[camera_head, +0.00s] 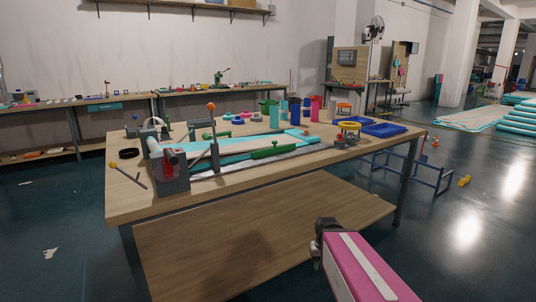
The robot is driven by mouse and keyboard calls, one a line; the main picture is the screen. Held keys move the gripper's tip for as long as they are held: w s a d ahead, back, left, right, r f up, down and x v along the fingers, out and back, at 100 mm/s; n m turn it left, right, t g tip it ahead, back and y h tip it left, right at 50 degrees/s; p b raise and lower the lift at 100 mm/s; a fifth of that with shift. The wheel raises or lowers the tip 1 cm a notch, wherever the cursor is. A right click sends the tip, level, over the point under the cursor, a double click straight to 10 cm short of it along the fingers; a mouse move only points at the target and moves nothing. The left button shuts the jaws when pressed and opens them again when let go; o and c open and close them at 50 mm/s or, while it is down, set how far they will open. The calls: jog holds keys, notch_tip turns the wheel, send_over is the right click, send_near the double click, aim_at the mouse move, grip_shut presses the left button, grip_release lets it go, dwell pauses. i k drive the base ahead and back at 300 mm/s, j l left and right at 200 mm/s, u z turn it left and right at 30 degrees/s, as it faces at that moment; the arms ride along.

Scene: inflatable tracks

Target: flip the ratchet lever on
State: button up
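On the wooden workbench (250,180), a clamping device (170,165) with grey blocks and a red part stands at the near left corner. One lever (213,135) with an orange ball end stands nearly upright beside it. Another thin lever (130,177) with a yellow ball end slants low at the device's left. I cannot tell which of them is the ratchet lever. My gripper (324,232), dark and at the end of my pink arm, is low in front of the bench, well apart from both levers. Its fingers are too unclear to tell open from shut.
Turquoise sheet material (210,147) and a green-handled tool (275,150) lie on the bench. Several bottles and blue trays (383,129) stand toward the back right. A lower shelf (260,235) spans under the bench.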

aim_at(113, 164)
jog(key=u, duration=1.95)
